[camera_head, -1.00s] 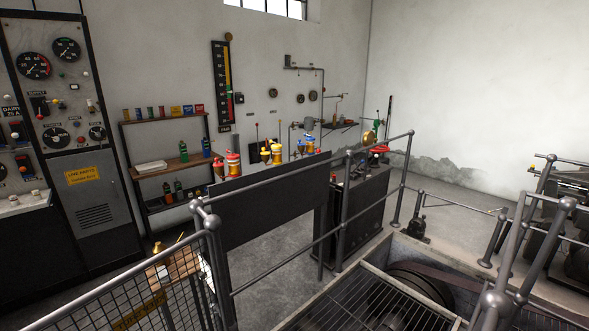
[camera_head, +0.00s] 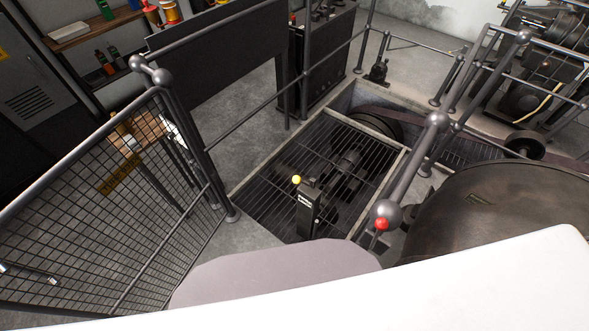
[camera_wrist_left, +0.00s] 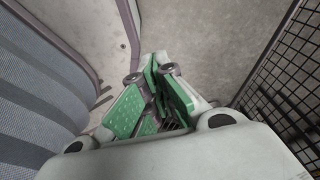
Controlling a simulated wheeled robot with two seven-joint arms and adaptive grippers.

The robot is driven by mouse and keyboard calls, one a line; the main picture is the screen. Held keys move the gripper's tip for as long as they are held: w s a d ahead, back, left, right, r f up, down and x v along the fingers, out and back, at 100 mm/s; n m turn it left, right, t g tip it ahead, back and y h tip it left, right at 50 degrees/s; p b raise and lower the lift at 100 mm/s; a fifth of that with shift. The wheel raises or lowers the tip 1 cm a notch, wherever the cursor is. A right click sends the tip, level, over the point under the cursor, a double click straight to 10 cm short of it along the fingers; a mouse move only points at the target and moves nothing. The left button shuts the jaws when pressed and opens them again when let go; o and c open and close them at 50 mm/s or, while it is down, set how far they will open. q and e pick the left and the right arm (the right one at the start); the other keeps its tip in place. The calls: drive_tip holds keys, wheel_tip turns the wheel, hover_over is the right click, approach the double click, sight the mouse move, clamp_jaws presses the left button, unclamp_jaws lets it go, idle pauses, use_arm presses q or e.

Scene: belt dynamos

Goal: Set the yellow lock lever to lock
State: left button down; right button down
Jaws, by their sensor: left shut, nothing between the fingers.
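A yellow round knob (camera_head: 297,179) shows in the head view, at the top of a short dark post with a white label (camera_head: 307,200). The post stands by the near end of the floor grating. The label is too small to read, and I cannot tell which setting the lever is in. My left gripper (camera_wrist_left: 155,95) shows in the left wrist view, with green-padded fingers shut and empty above grey floor. The yellow knob is not in that view, and I cannot make out the left gripper in the head view. My right gripper is not in view.
A red knob (camera_head: 381,224) sits right of the yellow one, near a grey railing post. A mesh gate (camera_head: 110,215) stands at the left; mesh also shows at the right of the wrist view (camera_wrist_left: 290,75). Floor grating (camera_head: 350,135) covers a pit with machinery. A large round dark machine (camera_head: 510,205) is at right.

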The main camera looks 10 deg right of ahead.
use_arm(q)
drive_tip(key=w+d+r+t+h, duration=0.1)
drive_tip(key=w+d+r+t, duration=0.1)
drive_tip(key=w+d+r, duration=0.6)
drive_tip(key=w+d+r+t+h, duration=0.2)
drive_tip(key=w+r, duration=0.4)
drive_tip(key=w, duration=0.5)
drive_tip(key=w+d+r+t+h, duration=0.1)
drive_tip(key=w+d+r+t, duration=0.1)
drive_tip(key=w+d+r, duration=0.6)
drive_tip(key=w+d+r+m+h, duration=0.1)
drive_tip(key=d+r, duration=0.3)
drive_tip(key=r, duration=0.6)
drive_tip(key=w+d+r+m+t+h, duration=0.1)
drive_tip(key=w+d+r+h, duration=0.2)
drive_tip(key=r, duration=0.8)
drive_tip(key=w+d+r+m+t+h, duration=0.1)
drive_tip(key=w+d+r+h, duration=0.1)
drive_tip(key=d+r, duration=0.4)
wheel_tip(320, 180, up, 5)
drive_tip(key=shift+d+f+m, duration=0.15)
drive_tip(key=shift+d+m, duration=0.1)
drive_tip(key=shift+m, duration=0.15)
drive_tip(key=shift+w, duration=0.1)
